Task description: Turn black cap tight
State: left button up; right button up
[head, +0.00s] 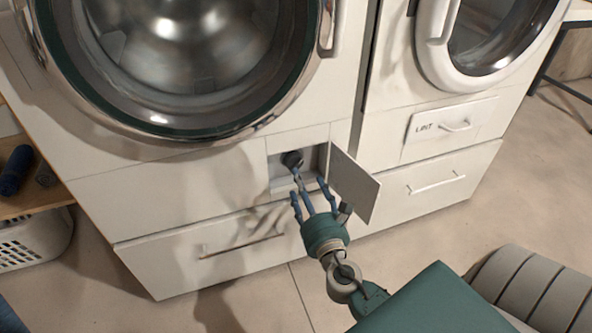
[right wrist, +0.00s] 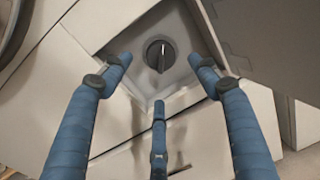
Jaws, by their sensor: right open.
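The black cap (head: 292,159) sits in a small square recess low on the front of the left washing machine. In the right wrist view the cap (right wrist: 160,55) is round, with a lighter ridge across it running nearly upright. My right gripper (head: 310,190) is in front of the recess, its blue fingers spread and empty. In the right wrist view its fingers (right wrist: 160,80) stand around the cap's position in the picture, apart from it. The recess's small door (head: 354,185) is swung open to the right, beside my right gripper. My left gripper is not in view.
The washer's round glass door (head: 180,50) is above the recess. A drawer with a bar handle (head: 240,246) is below. A second machine with a lint drawer (head: 450,128) stands at right. A white basket (head: 35,240) and a shelf are at left.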

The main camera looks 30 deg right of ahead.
aim_at(296, 166)
jog(key=x, duration=0.8)
jog(key=shift+w+d+b, duration=0.1)
jog(key=shift+w+b, duration=0.15)
jog(key=shift+b, duration=0.1)
jog(key=c, duration=1.2)
